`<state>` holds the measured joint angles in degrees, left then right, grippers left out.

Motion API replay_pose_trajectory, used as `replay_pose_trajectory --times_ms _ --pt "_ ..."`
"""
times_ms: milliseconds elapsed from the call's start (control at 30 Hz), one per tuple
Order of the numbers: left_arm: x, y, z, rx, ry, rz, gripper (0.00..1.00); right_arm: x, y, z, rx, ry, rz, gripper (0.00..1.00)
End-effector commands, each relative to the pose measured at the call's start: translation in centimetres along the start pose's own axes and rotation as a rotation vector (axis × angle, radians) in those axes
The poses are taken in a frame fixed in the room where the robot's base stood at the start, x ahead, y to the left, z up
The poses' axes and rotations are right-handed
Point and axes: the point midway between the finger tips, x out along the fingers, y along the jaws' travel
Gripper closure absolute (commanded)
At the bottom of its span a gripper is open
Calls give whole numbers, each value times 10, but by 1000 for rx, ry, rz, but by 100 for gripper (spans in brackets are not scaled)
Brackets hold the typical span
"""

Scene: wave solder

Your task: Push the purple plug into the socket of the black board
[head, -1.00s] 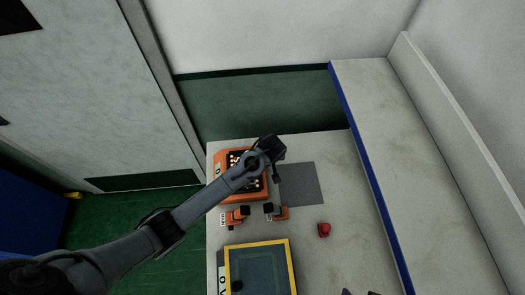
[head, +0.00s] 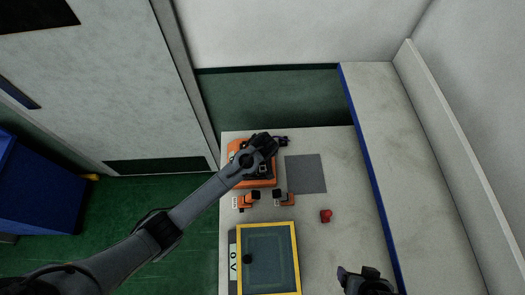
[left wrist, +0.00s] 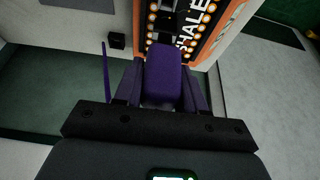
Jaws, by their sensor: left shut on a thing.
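My left gripper (head: 268,146) is over the black board in its orange fixture (head: 240,155). In the left wrist view, the left gripper (left wrist: 163,68) is shut on the purple plug (left wrist: 165,72), which sits between its fingers. Beyond the plug is the black board (left wrist: 205,30), with white lettering and orange-ringed holes. The plug and fingers hide part of the board, and I cannot tell whether the plug touches a socket. In the head view a bit of purple (head: 281,140) shows beside the gripper. My right gripper (head: 362,279) is at the bottom edge, apart from the board.
A grey mat (head: 306,174) lies right of the fixture. Two orange-and-black holders (head: 247,200) (head: 285,199) stand in front of it. A red object (head: 326,215) lies to the right. A yellow-framed tray (head: 296,262) is nearer.

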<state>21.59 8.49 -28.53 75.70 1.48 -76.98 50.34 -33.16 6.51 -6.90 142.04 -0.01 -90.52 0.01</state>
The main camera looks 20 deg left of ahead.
Motion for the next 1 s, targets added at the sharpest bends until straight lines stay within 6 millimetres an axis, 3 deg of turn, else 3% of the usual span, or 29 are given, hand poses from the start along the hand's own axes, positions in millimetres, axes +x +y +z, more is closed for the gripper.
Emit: replay_pose_trajectory --times_ms 200,700,1000 --pt "-2 0 0 -1 -1 0 100 -10 1 -3 -2 -1 2 21" --pt "44 0 18 0 0 0 100 21 2 8 -10 -3 8 21" --pt "61 0 26 -1 0 1 100 30 0 11 -5 -2 4 21"
